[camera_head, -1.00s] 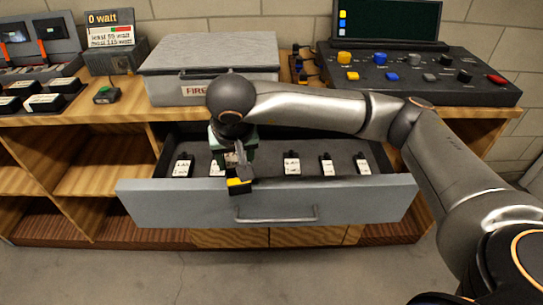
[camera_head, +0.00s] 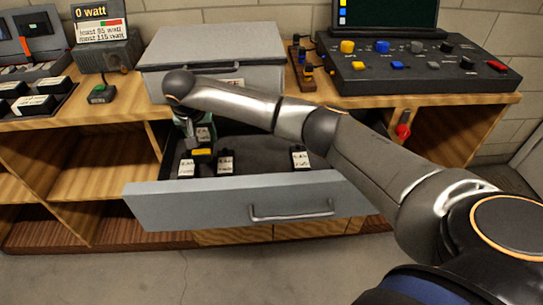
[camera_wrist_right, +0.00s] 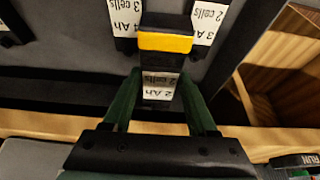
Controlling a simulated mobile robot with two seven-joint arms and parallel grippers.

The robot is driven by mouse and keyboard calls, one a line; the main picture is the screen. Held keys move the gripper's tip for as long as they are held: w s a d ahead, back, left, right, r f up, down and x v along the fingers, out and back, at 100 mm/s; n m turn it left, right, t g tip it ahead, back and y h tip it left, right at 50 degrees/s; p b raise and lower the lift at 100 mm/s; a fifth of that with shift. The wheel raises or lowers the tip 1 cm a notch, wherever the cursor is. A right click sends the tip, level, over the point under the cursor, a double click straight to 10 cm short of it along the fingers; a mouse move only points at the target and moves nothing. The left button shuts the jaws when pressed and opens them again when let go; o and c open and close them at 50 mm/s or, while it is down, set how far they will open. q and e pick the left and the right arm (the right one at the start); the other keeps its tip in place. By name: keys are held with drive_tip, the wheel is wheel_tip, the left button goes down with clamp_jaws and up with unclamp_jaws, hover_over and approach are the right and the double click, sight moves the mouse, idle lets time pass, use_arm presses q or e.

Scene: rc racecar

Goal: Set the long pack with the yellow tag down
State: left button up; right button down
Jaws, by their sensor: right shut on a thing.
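The long pack with the yellow tag (camera_head: 202,152) is black and sits in my right gripper (camera_head: 194,138) at the left of the open drawer (camera_head: 220,207). The right wrist view shows the pack (camera_wrist_right: 160,62) with its yellow band and a white label reading 2 Ah, 2 cells. The green fingers of the right gripper (camera_wrist_right: 160,85) are shut on it from both sides. Whether the pack touches the drawer floor cannot be told. My left gripper is not in view.
Labelled packs stand in the drawer: one at the left (camera_head: 187,168), one beside it (camera_head: 225,163) and one further right (camera_head: 300,159). Grey drawer floor shows between them. A grey metal box (camera_head: 205,55) and a control console (camera_head: 420,72) stand on the bench above.

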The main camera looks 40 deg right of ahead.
drive_tip(key=s+d, duration=0.3)
drive_tip(key=d, duration=0.2)
drive_tip(key=s+d+f+p, duration=0.1)
drive_tip(key=s+d, duration=0.2)
drive_tip(key=d, duration=0.2)
drive_tip(key=s+d+f, duration=0.1)
drive_tip(key=s+d, duration=0.2)
drive_tip(key=d, duration=0.2)
drive_tip(key=shift+s+f, duration=0.15)
drive_tip(key=shift+f, duration=0.6)
wheel_tip(320, 180, down, 3)
drive_tip(key=shift+f, duration=0.15)
drive_tip(key=shift+f, duration=0.1)
drive_tip(key=c, duration=0.6)
unclamp_jaws()
drive_tip(key=shift+f, duration=0.1)
drive_tip(key=shift+c, duration=0.2)
drive_tip(key=o, duration=0.4)
drive_tip(key=shift+o, duration=0.2)
